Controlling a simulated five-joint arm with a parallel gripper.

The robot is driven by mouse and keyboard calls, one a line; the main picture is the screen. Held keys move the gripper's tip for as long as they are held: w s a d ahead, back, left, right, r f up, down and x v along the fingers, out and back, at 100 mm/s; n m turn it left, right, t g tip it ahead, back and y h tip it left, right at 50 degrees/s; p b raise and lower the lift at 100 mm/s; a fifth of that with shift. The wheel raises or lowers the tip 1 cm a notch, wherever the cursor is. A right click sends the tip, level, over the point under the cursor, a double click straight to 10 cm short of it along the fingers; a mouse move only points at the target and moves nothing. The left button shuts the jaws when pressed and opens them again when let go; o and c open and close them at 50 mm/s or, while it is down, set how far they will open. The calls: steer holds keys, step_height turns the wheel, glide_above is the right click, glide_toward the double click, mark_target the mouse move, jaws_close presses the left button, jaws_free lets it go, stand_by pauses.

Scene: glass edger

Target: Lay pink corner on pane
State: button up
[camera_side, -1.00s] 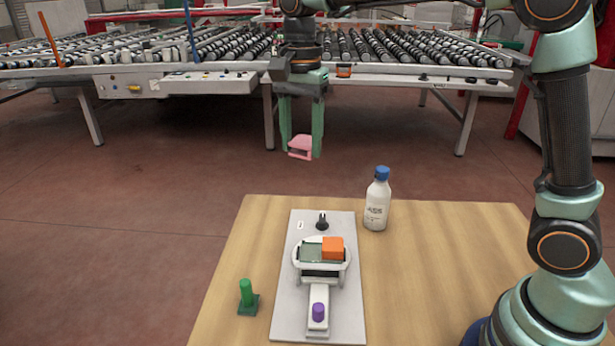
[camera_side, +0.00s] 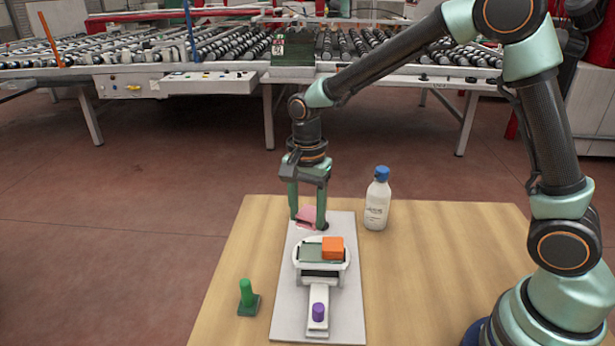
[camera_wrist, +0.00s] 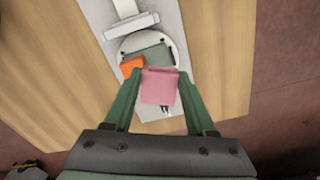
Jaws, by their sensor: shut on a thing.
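My gripper (camera_side: 308,222) is shut on the pink corner (camera_side: 307,213), which it holds up near the far end of the grey board. In the wrist view the pink corner (camera_wrist: 159,86) sits between my two green fingers. The pane (camera_side: 311,253) is a dark greenish plate on a round white holder (camera_side: 298,264), nearer the camera than my gripper. An orange block (camera_side: 333,247) sits at the pane's right side. In the wrist view the orange block (camera_wrist: 131,64) shows at the pane's left, and the pink corner covers part of the pane (camera_wrist: 158,56).
The holder stands on a grey board (camera_side: 345,318) on a wooden table (camera_side: 430,270). A purple knob (camera_side: 318,311) is at the board's near end. A white bottle with a blue cap (camera_side: 377,200) stands right of the board, a green peg (camera_side: 247,294) left of it.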

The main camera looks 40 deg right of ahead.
mark_target(307, 224)
steer(key=shift+f, duration=2.15)
steer(key=shift+f, duration=0.35)
steer(key=shift+f, duration=0.25)
steer(key=o, duration=1.3)
